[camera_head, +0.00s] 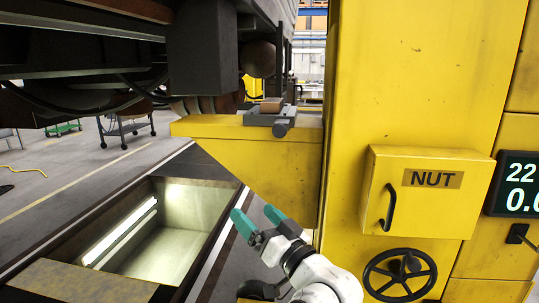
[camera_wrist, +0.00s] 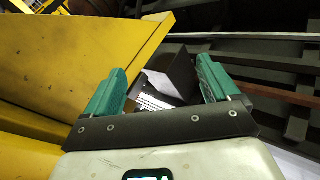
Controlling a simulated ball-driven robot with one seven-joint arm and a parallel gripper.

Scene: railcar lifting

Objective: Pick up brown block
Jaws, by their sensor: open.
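The brown block (camera_head: 271,104) is small and sits on a grey clamp-like fixture (camera_head: 268,117) on top of the yellow ledge (camera_head: 225,127) in the head view. My gripper (camera_head: 254,215) has teal fingertips spread apart with nothing between them. It is below the ledge, in front of it and well apart from the block. The wrist view shows the same open teal fingers (camera_wrist: 162,70), with yellow metal on the left and dark structure beyond. I cannot make out the brown block in the wrist view.
A large yellow column (camera_head: 345,90) stands right of the ledge, with a NUT box (camera_head: 428,215) and a handwheel (camera_head: 400,275). The dark railcar underside (camera_head: 205,55) hangs above and left of the ledge. An open lit pit (camera_head: 165,240) lies at lower left.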

